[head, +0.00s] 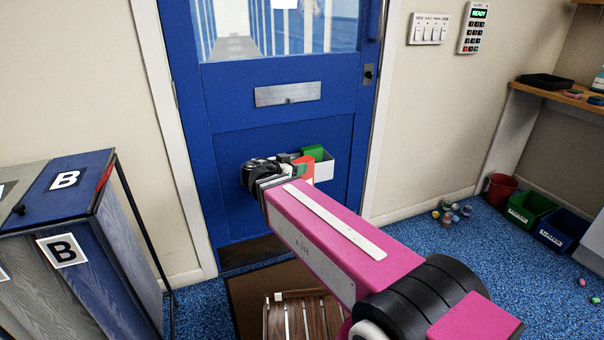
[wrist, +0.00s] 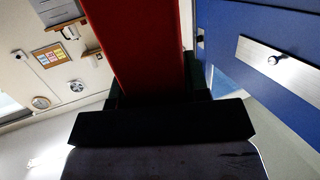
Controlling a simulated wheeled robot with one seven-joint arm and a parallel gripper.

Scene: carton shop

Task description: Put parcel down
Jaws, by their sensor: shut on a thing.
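My gripper (head: 290,162) is in front of the lower panel of the blue door (head: 235,140) in the head view. It is shut on a red parcel (wrist: 147,45), whose long red face rises from the black jaws in the wrist view. In the head view a small red-orange part of the parcel (head: 304,169) shows beside the jaws. A green piece (head: 313,152) and a white box-like piece (head: 324,168) show just beyond it; I cannot tell whether they touch the parcel. My arm and gripper hide much of the parcel.
A brown mat (head: 243,293) with a slatted wooden thing (head: 298,318) lies below my arm. A cabinet marked B (head: 100,255) stands at left. A red bucket (head: 501,189), green bin (head: 530,208) and blue bin (head: 562,229) stand at right beneath a wooden shelf (head: 560,97). Blue carpet between is mostly clear.

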